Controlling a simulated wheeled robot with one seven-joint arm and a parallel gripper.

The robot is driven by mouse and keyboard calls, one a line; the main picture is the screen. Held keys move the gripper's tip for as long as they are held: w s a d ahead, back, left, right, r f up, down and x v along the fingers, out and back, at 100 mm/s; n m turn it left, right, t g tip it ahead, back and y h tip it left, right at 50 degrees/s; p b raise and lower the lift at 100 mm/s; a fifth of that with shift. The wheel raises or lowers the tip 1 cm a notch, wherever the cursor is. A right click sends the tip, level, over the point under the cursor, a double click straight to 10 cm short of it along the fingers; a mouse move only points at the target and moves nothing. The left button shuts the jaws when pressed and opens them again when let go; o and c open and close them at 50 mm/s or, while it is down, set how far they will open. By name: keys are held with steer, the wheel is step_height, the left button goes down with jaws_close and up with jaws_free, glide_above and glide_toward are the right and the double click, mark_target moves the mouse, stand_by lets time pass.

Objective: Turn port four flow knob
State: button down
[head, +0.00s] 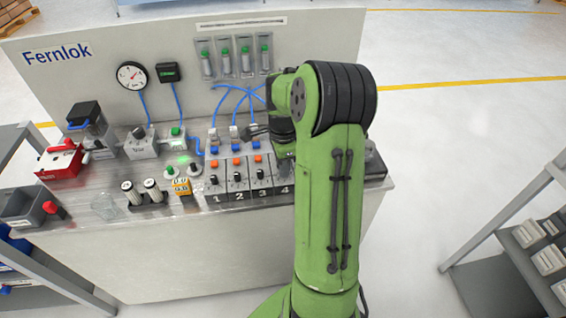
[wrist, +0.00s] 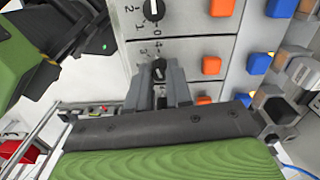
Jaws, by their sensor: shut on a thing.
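The numbered port block (head: 226,195) stands on the bench in the head view, with a row of black knobs along its front. The port four section (head: 284,190) is at its right end, partly hidden by my arm. The fingertips are hidden in the head view.
A neighbouring knob (wrist: 153,9) sits close beside the held one. Orange buttons (wrist: 211,65) and blue buttons (wrist: 259,63) line the block. Blue hoses (head: 232,90) rise behind it. A gauge (head: 131,75) is on the back panel. Open floor lies right of the bench.

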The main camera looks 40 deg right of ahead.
steer(key=n+p, duration=0.1)
steer(key=n, duration=0.6)
steer(key=shift+p, duration=0.3)
steer(key=n, duration=0.6)
steer(key=shift+n+p, duration=0.4)
steer(key=n, duration=0.4)
steer(key=shift+n, duration=2.7)
steer(key=c, duration=1)
jaws_free()
steer(key=shift+c, duration=0.2)
